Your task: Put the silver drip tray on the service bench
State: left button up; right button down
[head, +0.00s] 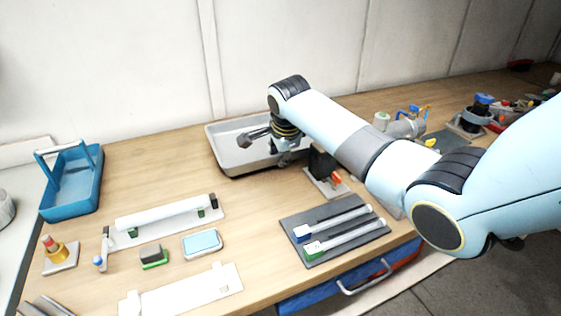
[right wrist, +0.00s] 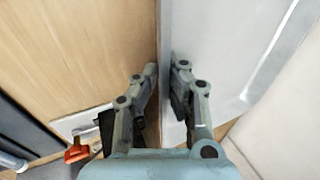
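The silver drip tray (head: 225,157) is a shallow rectangular pan at the back of the wooden bench (head: 150,160), near the wall. Its bright wall also shows in the right wrist view (right wrist: 225,62). My right gripper (head: 289,160) is at the tray's right front side, partly hidden by its own wrist. In the right wrist view, my right gripper's fingers (right wrist: 165,68) converge on both sides of the tray's edge and look closed on it. I cannot tell whether the tray is clear of the surface. My left gripper is not in view.
A blue caddy (head: 72,188) stands at the left. A white tube on a stand (head: 165,215), a light-blue box (head: 202,243) and a dark mat with two tubes (head: 335,230) lie in front. A small black-and-red device (head: 325,170) stands close to the gripper. Fittings crowd the right.

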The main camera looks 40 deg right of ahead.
jog(key=shift+f, duration=0.75)
jog(key=c, duration=2)
grip_release()
jog(key=shift+f, duration=0.2)
jog(key=shift+o, duration=1.2)
jog(key=shift+s, duration=0.1)
jog(key=shift+r, duration=0.1)
jog(key=v, duration=1.2)
jog(key=shift+p, duration=0.4)
